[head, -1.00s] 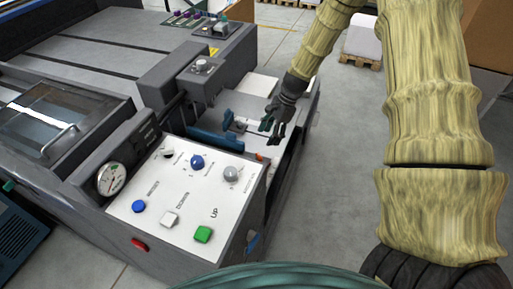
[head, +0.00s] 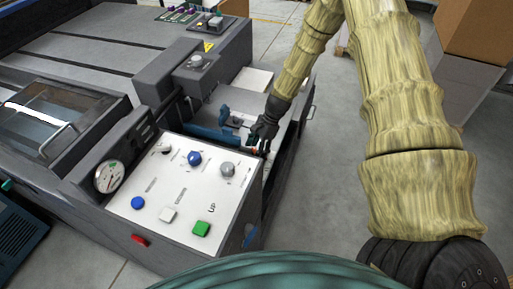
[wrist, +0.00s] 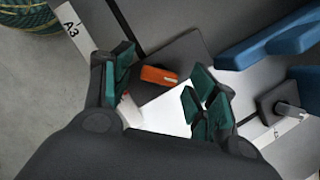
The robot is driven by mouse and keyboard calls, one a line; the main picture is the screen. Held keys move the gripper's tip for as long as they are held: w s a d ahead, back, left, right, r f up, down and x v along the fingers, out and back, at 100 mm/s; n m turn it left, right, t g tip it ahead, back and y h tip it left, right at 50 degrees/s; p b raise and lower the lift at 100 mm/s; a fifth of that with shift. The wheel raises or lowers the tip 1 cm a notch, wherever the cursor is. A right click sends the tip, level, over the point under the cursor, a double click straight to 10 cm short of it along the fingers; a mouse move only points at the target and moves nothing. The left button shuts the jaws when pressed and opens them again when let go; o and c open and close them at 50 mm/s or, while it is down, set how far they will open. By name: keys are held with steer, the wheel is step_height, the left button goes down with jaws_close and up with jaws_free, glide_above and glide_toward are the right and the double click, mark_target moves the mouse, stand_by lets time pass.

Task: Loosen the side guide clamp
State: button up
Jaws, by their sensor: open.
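The side guide clamp looks like the orange lever (wrist: 158,75) on a dark plate (wrist: 180,62) in the wrist view. It lies between and beyond the open, green-padded fingertips of my gripper (wrist: 158,90), with no visible contact. In the head view my gripper (head: 262,140) is over the feed tray (head: 262,104), just behind the control panel, and hides most of the orange lever there.
Blue guides (wrist: 270,38) and a small grey clamp with a metal pin (wrist: 285,108) are at the right in the wrist view. A white control panel (head: 180,190) with buttons and knobs stands close by. Open floor (head: 330,120) lies right of the machine.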

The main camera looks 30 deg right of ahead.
steer(key=c, duration=1)
steer(key=n+g, duration=0.1)
steer(key=n, duration=0.3)
steer(key=shift+w, duration=0.15)
steer(key=n+g, duration=0.1)
steer(key=n, duration=0.1)
steer(key=n+g+h, duration=0.1)
steer(key=n, duration=0.2)
steer(key=shift+w+a, duration=0.1)
steer(key=shift+a, duration=0.05)
steer(key=n+h, duration=0.1)
steer(key=n, duration=0.1)
steer(key=n+g, duration=0.1)
steer(key=n, duration=0.1)
steer(key=shift+n+h+b, duration=0.3)
steer(key=shift+n+h, duration=0.1)
steer(key=shift+a+n+g+h, duration=0.15)
steer(key=shift+n+h, duration=0.2)
steer(key=shift+n, duration=0.65)
steer(key=shift+n+g+h, duration=0.15)
steer(key=shift+n+h, duration=0.2)
steer(key=shift+n, duration=0.65)
